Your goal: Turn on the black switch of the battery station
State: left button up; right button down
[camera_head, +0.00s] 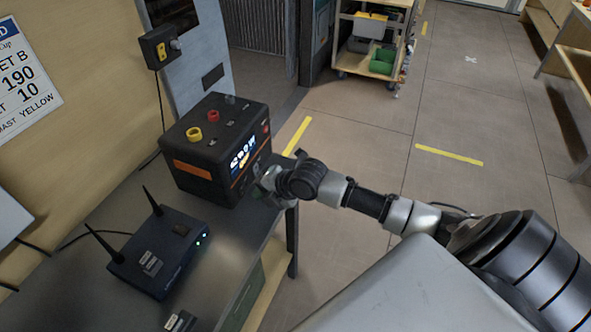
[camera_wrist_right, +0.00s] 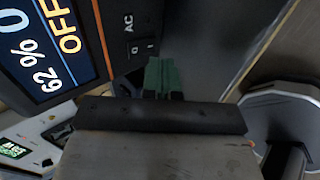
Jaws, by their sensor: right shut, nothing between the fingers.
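The battery station (camera_head: 200,150), a black box with orange stripes and a lit screen, stands on the dark table. In the right wrist view its screen (camera_wrist_right: 50,40) reads "62 %" and "OFF". The black switch (camera_wrist_right: 142,47), marked 0 and I, sits beside the screen below the "AC" label. My right gripper (camera_head: 266,186) is at the station's screen side, low and near the table's edge. In the wrist view its green fingertips (camera_wrist_right: 162,75) are together and empty, just below the switch; I cannot tell whether they touch the station. My left gripper is not in view.
A black router (camera_head: 160,250) with two antennas stands on the table in front of the station. Red and yellow knobs top the station. A wall box (camera_head: 160,47) with a cable hangs behind. A trolley (camera_head: 372,45) stands farther back; the floor to the right is open.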

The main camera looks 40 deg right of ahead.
jog(key=s+d+r, duration=0.1)
jog(key=s+d, duration=0.1)
jog(key=shift+s+r+b, duration=0.3)
jog(key=shift+s+r, duration=0.05)
jog(key=shift+r, duration=0.05)
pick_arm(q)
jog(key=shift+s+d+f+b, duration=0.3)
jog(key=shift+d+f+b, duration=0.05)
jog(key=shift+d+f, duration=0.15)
pick_arm(e)
jog(key=v, duration=0.6)
jog(key=shift+a+r, duration=0.15)
jog(key=shift+r, duration=0.45)
